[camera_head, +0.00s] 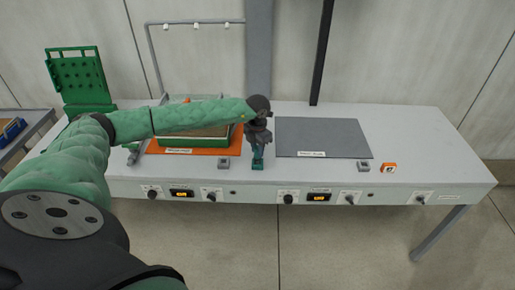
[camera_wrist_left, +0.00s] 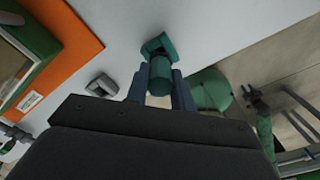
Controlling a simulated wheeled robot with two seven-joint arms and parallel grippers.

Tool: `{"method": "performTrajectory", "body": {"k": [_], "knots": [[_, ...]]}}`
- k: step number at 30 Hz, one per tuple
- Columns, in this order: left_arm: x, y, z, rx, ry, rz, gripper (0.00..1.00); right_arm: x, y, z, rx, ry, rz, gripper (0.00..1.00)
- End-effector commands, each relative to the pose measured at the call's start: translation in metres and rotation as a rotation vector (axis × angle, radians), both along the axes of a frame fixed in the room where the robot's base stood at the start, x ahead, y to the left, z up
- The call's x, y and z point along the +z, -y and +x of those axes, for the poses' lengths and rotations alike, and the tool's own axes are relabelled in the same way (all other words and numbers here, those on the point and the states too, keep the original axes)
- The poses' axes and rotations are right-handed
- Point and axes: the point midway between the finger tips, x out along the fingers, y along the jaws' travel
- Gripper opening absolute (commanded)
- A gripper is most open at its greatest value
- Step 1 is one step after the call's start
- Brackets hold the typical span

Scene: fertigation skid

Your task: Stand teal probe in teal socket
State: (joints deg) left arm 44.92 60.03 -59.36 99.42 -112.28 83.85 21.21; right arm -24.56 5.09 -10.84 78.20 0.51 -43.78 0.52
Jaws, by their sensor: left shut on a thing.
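My left gripper (camera_head: 258,142) is over the front part of the bench, pointing down. In the left wrist view its fingers (camera_wrist_left: 161,92) are shut on the teal probe (camera_wrist_left: 160,70), a round teal cylinder. The teal socket (camera_wrist_left: 156,44) is a small block on the white bench top, directly past the probe's end; it also shows in the head view (camera_head: 257,164) under the gripper. The probe lines up closely with the socket. I cannot tell whether its tip is inside the socket or just above it.
An orange mat (camera_head: 222,150) with a green-rimmed tray (camera_head: 160,132) lies left of the gripper. A grey mat (camera_head: 322,138) lies right. Small grey blocks (camera_head: 224,163) (camera_head: 363,166) and an orange block (camera_head: 389,168) sit near the front edge. A green pegboard (camera_head: 80,76) stands back left.

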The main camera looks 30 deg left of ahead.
Motion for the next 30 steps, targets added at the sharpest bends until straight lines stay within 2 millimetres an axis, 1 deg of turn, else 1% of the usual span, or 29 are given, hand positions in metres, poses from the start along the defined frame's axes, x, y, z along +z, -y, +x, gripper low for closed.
{"method": "performTrajectory", "body": {"k": [9, 10, 12, 13, 21, 27, 28, 30], "knots": [[-0.0027, 0.0001, 0.0001, 0.0, 0.0, 0.0, 0.01, 0.004, -0.0015, 0.0029, -0.002, -0.001, 0.002, 0.36], [-0.002, 0.0, 0.0, 0.0, 0.0, 0.0, 0.3, 0.0054, -0.0015, 0.003, -0.002, -0.002, 0.002, 0.36], [-0.0019, 0.0001, 0.0, 0.0, 0.0, 0.0, 0.44, 0.0054, -0.0013, 0.0032, -0.002, -0.002, 0.002, 0.36], [-0.0019, 0.0001, 0.0, 0.0, 0.0, 0.0, 0.46, 0.0052, -0.0012, 0.003, -0.002, -0.003, 0.001, 0.36], [-0.0017, 0.0001, 0.0001, 0.0, 0.0, 0.0, 0.46, 0.0046, -0.0006, 0.0022, -0.001, -0.004, 0.0, 0.36], [0.002, 0.0, 0.0001, 0.0, 0.0, 0.0, 0.46, 0.0055, -0.0003, 0.0022, 0.0, 0.007, 0.001, 0.36], [0.0017, 0.0001, 0.0004, 0.0, 0.001, 0.0, 0.46, -0.0008, 0.0004, 0.0008, 0.0, 0.003, 0.0, 0.36], [0.0053, 0.0003, 0.0007, 0.0, 0.002, 0.0, 0.46, -0.0036, 0.0008, -0.0019, -0.001, -0.009, -0.002, 0.36]]}}
